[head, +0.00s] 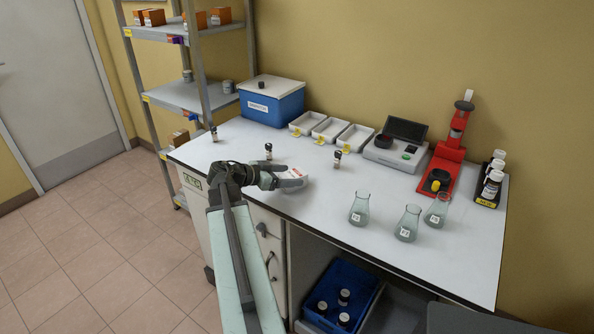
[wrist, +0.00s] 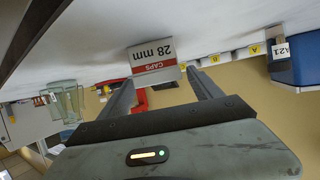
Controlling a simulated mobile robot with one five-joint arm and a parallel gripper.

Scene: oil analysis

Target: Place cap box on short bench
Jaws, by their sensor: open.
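The cap box (head: 293,178) is a small white box on the white-topped bench, near its front edge. In the wrist view, which looks upside down, the box (wrist: 152,58) shows a red and white label reading "CAPS 28 mm". My gripper (head: 280,178) is open and low over the bench, with its fingers pointing at the box. In the wrist view the fingertips of my gripper (wrist: 160,80) are spread to either side of the box's near end. I cannot tell whether they touch it. The bench top (head: 310,215) may or may not be the short bench.
Small dark-capped vials (head: 268,152) stand behind my gripper. Several glass flasks (head: 359,208) stand to the right. White trays (head: 330,128), a blue box (head: 271,102) and a red device (head: 447,150) line the back. A blue crate (head: 340,295) sits below the bench.

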